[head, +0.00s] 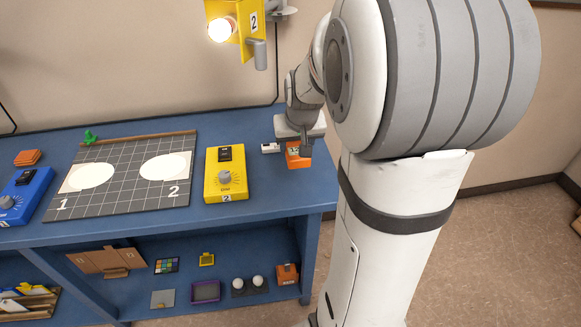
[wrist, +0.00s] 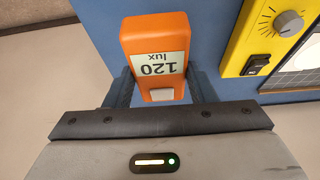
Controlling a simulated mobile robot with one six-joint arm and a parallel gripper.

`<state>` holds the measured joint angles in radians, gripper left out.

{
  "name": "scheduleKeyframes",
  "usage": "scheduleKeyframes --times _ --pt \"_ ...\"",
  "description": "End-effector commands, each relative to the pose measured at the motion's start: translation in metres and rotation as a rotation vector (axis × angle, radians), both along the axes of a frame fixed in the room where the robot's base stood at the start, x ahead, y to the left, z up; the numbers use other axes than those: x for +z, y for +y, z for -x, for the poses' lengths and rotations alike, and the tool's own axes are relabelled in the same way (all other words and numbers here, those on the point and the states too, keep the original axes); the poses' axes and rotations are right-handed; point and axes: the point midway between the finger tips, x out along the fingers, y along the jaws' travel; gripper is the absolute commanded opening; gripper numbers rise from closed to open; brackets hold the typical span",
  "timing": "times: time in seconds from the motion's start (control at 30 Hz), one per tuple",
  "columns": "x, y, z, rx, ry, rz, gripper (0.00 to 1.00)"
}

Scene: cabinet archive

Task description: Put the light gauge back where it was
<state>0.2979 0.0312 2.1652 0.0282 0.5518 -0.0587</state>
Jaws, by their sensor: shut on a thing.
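The light gauge (wrist: 155,35) is an orange handheld block. Its white label reads "120 lux" and appears upside down in the wrist view. My gripper (wrist: 162,88) is shut on it, one dark finger on each side. In the head view the gauge (head: 293,160) is at the right end of the blue bench top, under my gripper (head: 303,147). I cannot tell whether it touches the bench. Its lower end is partly hidden by my gripper in the wrist view.
A yellow control box (head: 226,176) with a knob stands left of the gauge. A gridded board (head: 125,185) lies further left. Another orange item (head: 287,273) sits on the lower shelf. A yellow lamp (head: 236,25) hangs above.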

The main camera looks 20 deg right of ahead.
Motion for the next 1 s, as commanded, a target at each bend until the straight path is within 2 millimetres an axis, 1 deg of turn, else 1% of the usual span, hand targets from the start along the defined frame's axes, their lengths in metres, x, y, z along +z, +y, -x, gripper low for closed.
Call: scheduleKeyframes --times 0.07,0.2,0.3,0.47,0.6,0.67,0.77,1.0 --pt "-0.009 0.0 0.001 -0.002 0.003 -0.002 0.2" --pt "-0.036 -0.002 0.002 -0.006 0.005 -0.002 0.2" --pt "-0.052 -0.003 0.002 -0.009 0.004 -0.002 0.2" --pt "-0.067 -0.005 0.002 -0.013 0.003 -0.001 0.2" --pt "-0.087 -0.005 0.003 -0.015 0.004 -0.002 0.2" --pt "-0.095 -0.005 0.003 -0.015 0.004 -0.002 0.2" --pt "-0.1 -0.006 0.003 -0.015 0.001 0.0 0.2" --pt "-0.1 -0.006 0.002 -0.015 0.0 0.0 0.2"
